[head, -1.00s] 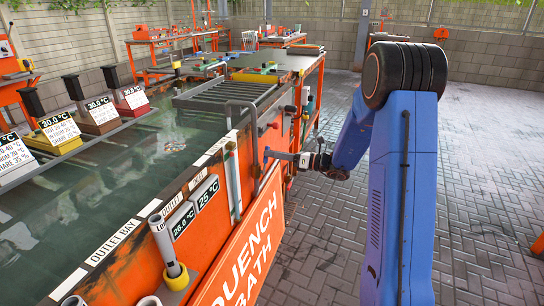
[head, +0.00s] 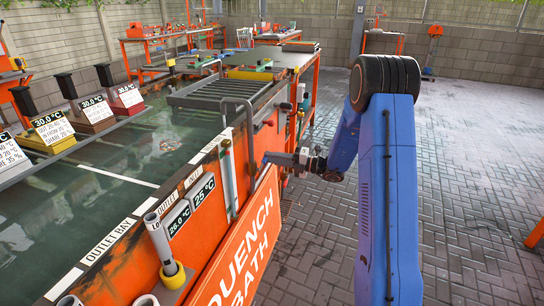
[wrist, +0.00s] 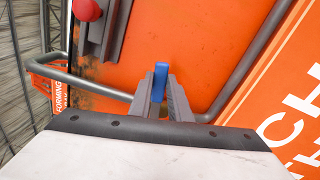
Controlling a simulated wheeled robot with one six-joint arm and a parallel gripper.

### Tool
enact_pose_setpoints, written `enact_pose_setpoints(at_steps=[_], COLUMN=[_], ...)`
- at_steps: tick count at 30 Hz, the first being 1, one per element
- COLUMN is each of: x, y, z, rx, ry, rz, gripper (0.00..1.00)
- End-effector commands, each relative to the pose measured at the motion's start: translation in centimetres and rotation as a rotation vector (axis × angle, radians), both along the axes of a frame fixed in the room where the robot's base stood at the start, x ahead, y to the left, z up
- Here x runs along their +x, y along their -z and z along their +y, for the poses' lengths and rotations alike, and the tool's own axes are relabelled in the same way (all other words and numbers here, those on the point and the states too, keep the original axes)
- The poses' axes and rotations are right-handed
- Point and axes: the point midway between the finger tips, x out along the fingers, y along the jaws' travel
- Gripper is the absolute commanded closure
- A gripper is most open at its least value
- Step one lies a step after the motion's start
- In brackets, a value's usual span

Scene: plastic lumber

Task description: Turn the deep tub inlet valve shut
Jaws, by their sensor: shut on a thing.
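A blue lever (wrist: 160,76) stands between the two grey fingers of my gripper (wrist: 159,95) in the wrist view. The fingers are shut on it, and its upper end sticks out past their tips. In the head view the blue lever (head: 271,156) shows small at the front side of the orange quench bath (head: 205,262), with my gripper (head: 284,158) at it from the right. The valve body under the lever is hidden, and no label for it is readable.
A grey pipe rail (wrist: 240,75) bends around close to my gripper in the wrist view. A red knob (wrist: 87,9) beside grey bars is at upper left. The bath's grey grate (head: 222,90) is beyond. Open paved floor (head: 470,190) lies to the right.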

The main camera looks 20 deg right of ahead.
Motion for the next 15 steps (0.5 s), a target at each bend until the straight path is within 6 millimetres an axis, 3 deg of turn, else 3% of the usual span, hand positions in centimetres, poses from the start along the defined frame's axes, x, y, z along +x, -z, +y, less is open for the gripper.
enact_pose_setpoints(at_steps=[15], x=[0.2], y=[1.7], z=[-0.2], rx=[0.126], ry=[0.003], rz=[0.176], gripper=[1.0])
